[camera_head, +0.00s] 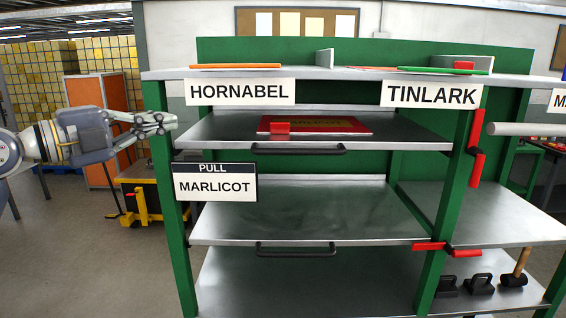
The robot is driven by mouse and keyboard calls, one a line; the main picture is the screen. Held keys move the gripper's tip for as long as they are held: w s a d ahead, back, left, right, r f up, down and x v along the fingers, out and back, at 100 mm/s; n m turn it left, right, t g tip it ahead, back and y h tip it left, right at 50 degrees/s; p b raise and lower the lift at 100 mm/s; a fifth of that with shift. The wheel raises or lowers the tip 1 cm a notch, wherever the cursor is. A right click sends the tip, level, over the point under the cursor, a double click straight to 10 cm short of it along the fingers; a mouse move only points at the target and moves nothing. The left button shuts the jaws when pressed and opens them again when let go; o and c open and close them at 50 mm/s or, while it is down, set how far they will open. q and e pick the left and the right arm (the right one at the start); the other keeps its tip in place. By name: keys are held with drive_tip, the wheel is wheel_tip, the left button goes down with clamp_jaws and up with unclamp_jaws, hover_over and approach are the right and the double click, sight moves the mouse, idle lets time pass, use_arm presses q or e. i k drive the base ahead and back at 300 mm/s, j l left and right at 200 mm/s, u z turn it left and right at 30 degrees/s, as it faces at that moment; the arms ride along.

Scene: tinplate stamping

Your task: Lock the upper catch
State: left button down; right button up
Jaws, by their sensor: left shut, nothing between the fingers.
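The upper catch (476,154) is a red lever on a dark pivot, on the rack's right front post. Its red arms stand roughly upright, one above and one below the pivot, beside the upper shelf. A lower catch (447,248) on the same post has its red arms lying roughly level. My left gripper (170,122) is shut and empty, at the rack's left front post, far to the left of the upper catch. My right gripper is not in view.
The green rack has an upper shelf (225,128) with a red plate (360,125) and a lower shelf (300,215), both with black handles. A pale bar (525,129) juts in from the right near the upper catch.

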sight(472, 149)
drive_tip(key=k+l, duration=0.2)
drive_tip(key=l, duration=0.15)
drive_tip(key=k+l, duration=0.45)
drive_tip(key=l, duration=0.25)
